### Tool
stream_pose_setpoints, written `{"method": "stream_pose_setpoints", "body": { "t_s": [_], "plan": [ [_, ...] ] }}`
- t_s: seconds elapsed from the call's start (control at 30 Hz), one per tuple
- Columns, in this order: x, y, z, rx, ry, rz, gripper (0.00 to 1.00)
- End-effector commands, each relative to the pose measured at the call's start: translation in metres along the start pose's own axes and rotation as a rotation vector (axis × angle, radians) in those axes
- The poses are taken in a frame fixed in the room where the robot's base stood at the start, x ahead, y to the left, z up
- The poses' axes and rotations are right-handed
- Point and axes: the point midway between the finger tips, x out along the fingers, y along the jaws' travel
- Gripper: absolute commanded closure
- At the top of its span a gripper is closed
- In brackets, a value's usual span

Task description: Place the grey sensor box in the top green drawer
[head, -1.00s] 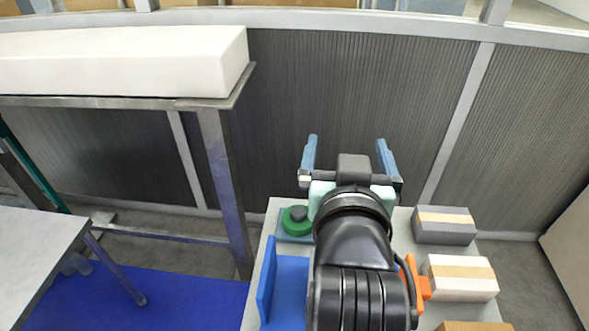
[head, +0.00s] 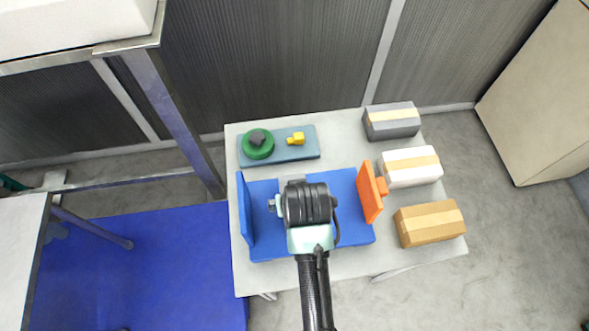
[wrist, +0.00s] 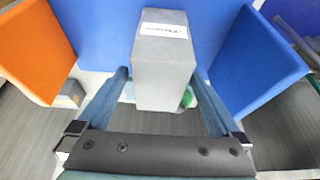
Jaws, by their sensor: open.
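A plain grey box (wrist: 162,60) with a white printed label, which looks like the sensor box, stands out from the blue fixture's surface (wrist: 100,30) in the wrist view. My gripper (wrist: 160,95) is open, with one blue finger on each side of the box in that view. I see no finger clearly closed on it; how deep the fingers reach is unclear. In the head view my gripper (head: 304,205) is above the blue fixture (head: 345,190), and my wrist mostly hides the box. No green drawer is clearly visible.
An orange side plate (head: 369,192) and an upright blue wall (head: 245,210) flank the fixture. A grey striped carton (head: 392,121), a white one (head: 410,167) and a brown one (head: 429,223) stand right. A blue-grey plate (head: 300,153) holds a green knob (head: 258,150) and a yellow part (head: 296,138).

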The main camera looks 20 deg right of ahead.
Motion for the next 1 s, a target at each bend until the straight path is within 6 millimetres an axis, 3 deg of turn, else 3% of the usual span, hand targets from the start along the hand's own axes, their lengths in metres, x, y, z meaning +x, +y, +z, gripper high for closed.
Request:
{"method": "stream_pose_setpoints", "body": {
  "t_s": [0.5,0.8,1.0],
  "plan": [
    [0.05,0.0,-0.004,0.0,0.0,0.0,0.0],
    [0.053,0.0,-0.004,0.0,0.002,0.0,0.0],
    [0.053,0.0,-0.004,0.0,0.002,0.0,0.34]
  ]
}}
